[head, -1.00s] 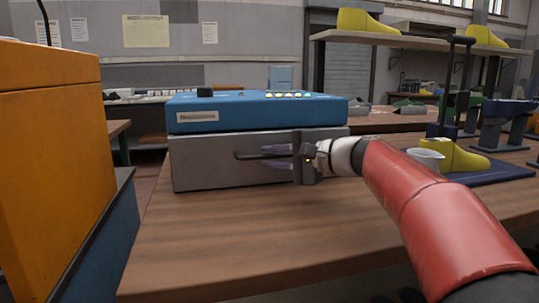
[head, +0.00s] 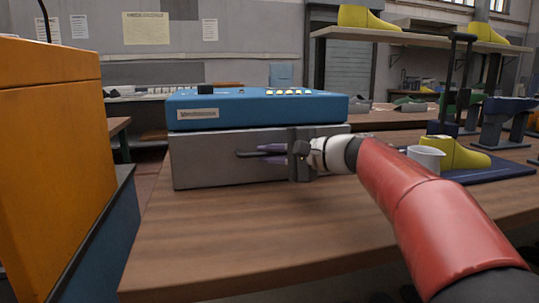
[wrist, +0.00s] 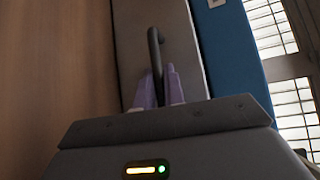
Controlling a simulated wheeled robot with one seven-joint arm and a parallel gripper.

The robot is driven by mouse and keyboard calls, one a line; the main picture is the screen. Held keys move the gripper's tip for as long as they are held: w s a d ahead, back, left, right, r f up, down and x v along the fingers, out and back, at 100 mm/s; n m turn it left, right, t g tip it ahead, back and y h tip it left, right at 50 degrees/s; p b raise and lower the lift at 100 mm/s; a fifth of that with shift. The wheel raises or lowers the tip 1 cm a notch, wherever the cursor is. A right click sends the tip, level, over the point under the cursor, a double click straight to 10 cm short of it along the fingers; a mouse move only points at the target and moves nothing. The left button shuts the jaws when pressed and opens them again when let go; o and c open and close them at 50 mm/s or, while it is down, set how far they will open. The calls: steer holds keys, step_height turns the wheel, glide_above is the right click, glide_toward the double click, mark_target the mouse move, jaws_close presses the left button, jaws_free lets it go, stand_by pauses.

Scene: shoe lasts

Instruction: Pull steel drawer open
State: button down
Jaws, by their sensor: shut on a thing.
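The steel drawer (head: 215,165) is a plain grey front under a blue machine housing (head: 240,110) on the wooden bench. Its dark bar handle (head: 246,154) stands out from the front. My gripper (head: 268,154) is at the handle, its purple fingers shut on the bar. In the wrist view, the handle (wrist: 155,50) runs down between the two fingers (wrist: 160,88), and the grey drawer front (wrist: 185,40) lies behind it. No gap between drawer and housing can be made out clearly. Part of the handle is hidden by my gripper.
The wooden bench top (head: 220,235) is clear in front of the drawer. An orange cabinet (head: 45,150) stands close at left. A white cup (head: 427,157) and a yellow shoe last (head: 458,155) on a dark blue base (head: 490,173) are at right, near my arm.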

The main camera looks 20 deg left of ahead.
steer(key=s+d+b, duration=0.2)
steer(key=s+d, duration=0.1)
steer(key=s, duration=0.2)
steer(key=s+d+b, duration=0.3)
steer(key=s, duration=0.2)
steer(key=s+d+b, duration=0.3)
steer(key=s, duration=0.2)
steer(key=shift+s+d, duration=0.15)
steer(key=shift+d, duration=0.05)
steer(key=c, duration=1.8)
jaws_free()
steer(key=shift+o, duration=0.2)
steer(key=v, duration=0.7)
steer(key=shift+s+d, duration=0.1)
steer(key=shift+d, duration=0.25)
